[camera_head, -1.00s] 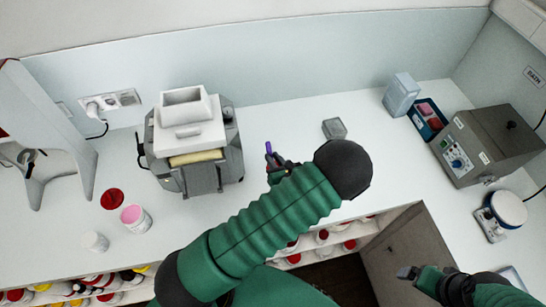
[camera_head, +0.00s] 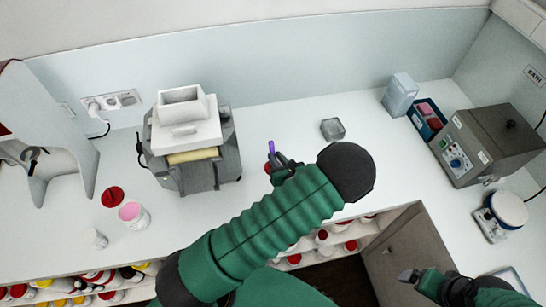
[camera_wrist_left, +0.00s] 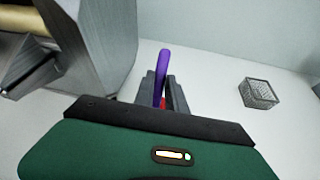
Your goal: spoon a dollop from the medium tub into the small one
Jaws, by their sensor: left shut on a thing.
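My left gripper (camera_head: 278,168) is shut on a slim purple tool (camera_head: 271,148), whose purple end sticks up; it also shows in the left wrist view (camera_wrist_left: 165,66). Its lower end is hidden. Something red shows behind the fingers (camera_wrist_left: 163,102); I cannot tell whether it is a tub or lid. A white tub with pink contents (camera_head: 135,222) stands open at the left, a red lid (camera_head: 113,197) beside it. A smaller white tub (camera_head: 96,240) stands nearer the counter's front edge. I cannot tell which tubs are the medium and small ones. My right gripper (camera_head: 410,274) is low right, empty-looking.
A grey and white mill (camera_head: 187,135) stands left of my left gripper. A small clear box (camera_head: 333,128) lies to its right. A grey bath unit (camera_head: 490,145) and a scale (camera_head: 492,225) stand far right. Shelves below hold several tubs.

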